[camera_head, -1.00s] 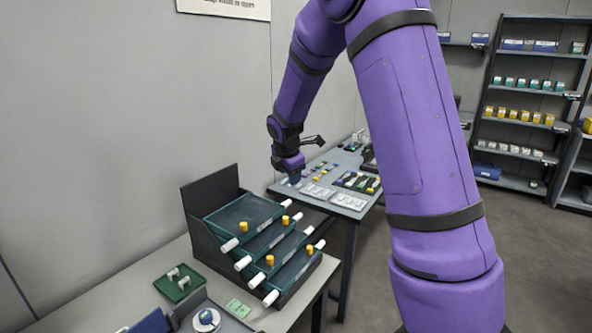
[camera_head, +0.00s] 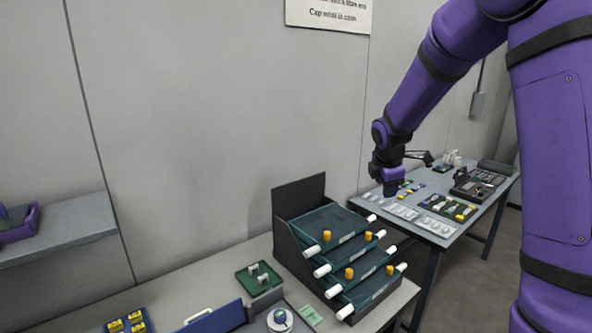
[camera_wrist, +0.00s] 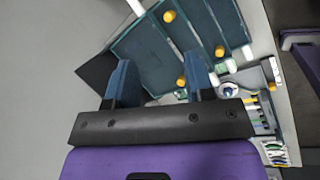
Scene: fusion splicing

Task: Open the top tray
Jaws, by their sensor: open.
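A stepped rack (camera_head: 299,192) with a dark back plate stands on the near table and holds several dark green trays. The top tray (camera_head: 333,219) is the highest, with a yellow knob (camera_head: 326,236) at its front and white rounded ends at its front corners. The wrist view shows my two blue fingers (camera_wrist: 158,62) apart with nothing held. The trays (camera_wrist: 150,50) and yellow knobs lie beyond the fingers there.
The far table (camera_head: 436,237) carries white and dark part trays and small items. On the near table, a small green tray (camera_head: 257,286), a round white item (camera_head: 280,320) and a blue case (camera_head: 215,318) lie left of and before the rack. A wall stands behind.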

